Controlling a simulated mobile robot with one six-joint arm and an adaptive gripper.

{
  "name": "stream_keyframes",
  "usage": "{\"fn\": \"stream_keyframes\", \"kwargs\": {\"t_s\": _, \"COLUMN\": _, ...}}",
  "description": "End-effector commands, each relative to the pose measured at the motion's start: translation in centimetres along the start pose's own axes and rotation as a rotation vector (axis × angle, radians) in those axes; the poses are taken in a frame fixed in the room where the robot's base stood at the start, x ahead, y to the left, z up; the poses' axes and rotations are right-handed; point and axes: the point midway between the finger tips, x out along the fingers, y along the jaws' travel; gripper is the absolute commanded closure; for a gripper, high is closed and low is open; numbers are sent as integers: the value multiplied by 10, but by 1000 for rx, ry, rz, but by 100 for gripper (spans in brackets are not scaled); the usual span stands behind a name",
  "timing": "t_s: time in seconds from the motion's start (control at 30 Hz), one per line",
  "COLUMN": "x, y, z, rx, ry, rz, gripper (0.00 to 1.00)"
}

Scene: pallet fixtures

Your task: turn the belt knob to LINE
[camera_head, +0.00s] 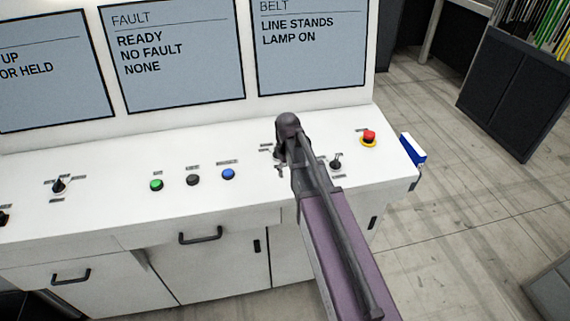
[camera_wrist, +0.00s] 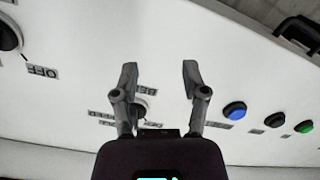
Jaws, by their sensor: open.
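A small dark knob (camera_wrist: 141,110) with several small labels around it shows in the wrist view; I cannot read the labels for sure, nor its setting. In the head view this knob (camera_head: 278,155) is mostly hidden by my gripper. My gripper (camera_head: 287,135) is over the console, right of the blue button. In the wrist view my gripper (camera_wrist: 160,73) is open, with its fingers apart. The knob appears between them, closer to the left finger; I cannot tell whether they touch. The belt screen (camera_head: 311,45) reads "LINE STANDS, LAMP ON".
Another knob (camera_head: 336,163) stands right of my arm. A red button on a yellow base (camera_head: 369,138) is near the console's right end. Blue (camera_head: 228,174), black (camera_head: 193,180) and green (camera_head: 156,185) buttons sit to the left. The sloping console top (camera_head: 110,170) is otherwise mostly clear.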

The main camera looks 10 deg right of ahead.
Motion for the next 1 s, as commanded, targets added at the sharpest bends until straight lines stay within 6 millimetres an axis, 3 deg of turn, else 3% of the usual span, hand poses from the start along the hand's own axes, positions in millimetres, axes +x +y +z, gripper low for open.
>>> {"fn": "stream_keyframes", "kwargs": {"t_s": 1.0, "x": 88, "y": -44, "z": 105, "rx": 296, "ry": 0, "rz": 0, "gripper": 43}}
